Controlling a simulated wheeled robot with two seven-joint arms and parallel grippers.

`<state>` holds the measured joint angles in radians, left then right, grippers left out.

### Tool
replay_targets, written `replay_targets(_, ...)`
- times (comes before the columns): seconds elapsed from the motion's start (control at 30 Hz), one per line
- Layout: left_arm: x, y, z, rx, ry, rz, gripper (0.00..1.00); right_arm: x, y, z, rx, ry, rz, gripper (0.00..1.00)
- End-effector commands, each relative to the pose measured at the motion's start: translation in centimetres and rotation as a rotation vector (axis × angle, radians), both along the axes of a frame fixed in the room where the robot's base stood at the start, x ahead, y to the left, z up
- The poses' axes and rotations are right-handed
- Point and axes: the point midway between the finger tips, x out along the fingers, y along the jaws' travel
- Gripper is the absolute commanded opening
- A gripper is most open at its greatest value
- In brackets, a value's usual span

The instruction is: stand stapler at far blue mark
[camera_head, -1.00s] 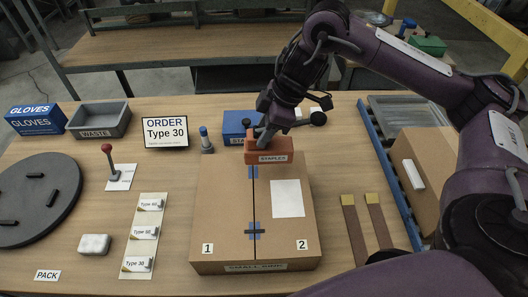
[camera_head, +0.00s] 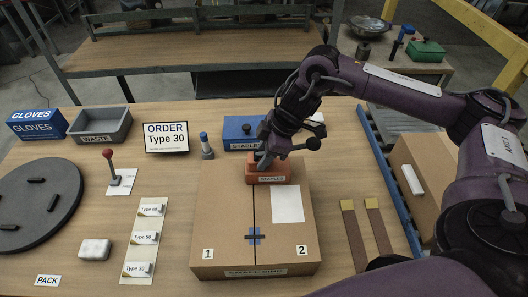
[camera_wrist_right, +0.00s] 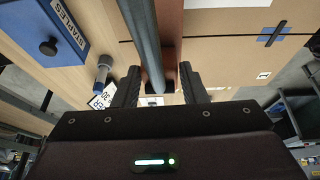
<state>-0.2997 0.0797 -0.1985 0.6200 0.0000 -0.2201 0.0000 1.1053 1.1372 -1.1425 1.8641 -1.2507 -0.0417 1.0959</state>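The orange stapler (camera_head: 268,172) stands upright at the far end of the cardboard box (camera_head: 225,215), over the box's centre seam. It covers the spot of the far blue mark, which is hidden. The near blue mark (camera_head: 254,236) shows on the seam closer to me. My right gripper (camera_head: 264,158) is at the stapler's top and looks shut on it. In the right wrist view the stapler's orange body (camera_wrist_right: 171,40) and grey bar lie between the two dark fingers (camera_wrist_right: 160,88). My left gripper is not in view.
A blue staples box (camera_head: 240,133) and a blue-capped bottle (camera_head: 206,146) stand just beyond the cardboard box. A red-knobbed lever (camera_head: 110,165), type cards (camera_head: 145,238) and a dark turntable (camera_head: 35,205) are at left. Two brown strips (camera_head: 366,235) lie at right.

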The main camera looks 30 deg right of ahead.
Motion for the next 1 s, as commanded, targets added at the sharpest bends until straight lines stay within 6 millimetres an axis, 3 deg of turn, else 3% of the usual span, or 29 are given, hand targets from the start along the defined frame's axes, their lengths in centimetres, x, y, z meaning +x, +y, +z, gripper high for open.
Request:
replay_targets(0.03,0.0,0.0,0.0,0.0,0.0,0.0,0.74,0.0,0.0,0.0,0.0,0.001,0.0,0.45)
replay_targets(0.13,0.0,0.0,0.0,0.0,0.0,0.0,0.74,0.0,0.0,0.0,0.0,0.001,0.0,0.58)
replay_targets(0.53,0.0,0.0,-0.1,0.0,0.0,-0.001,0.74,-0.1,-0.2,0.8,0.0,-0.002,0.001,0.58)
replay_targets(0.8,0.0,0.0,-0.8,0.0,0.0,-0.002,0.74,-1.1,-2.0,5.7,0.0,-0.005,-0.001,0.58)
replay_targets(1.0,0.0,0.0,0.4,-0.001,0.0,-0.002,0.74,-1.9,-3.3,9.8,-0.002,-0.004,-0.001,0.58)
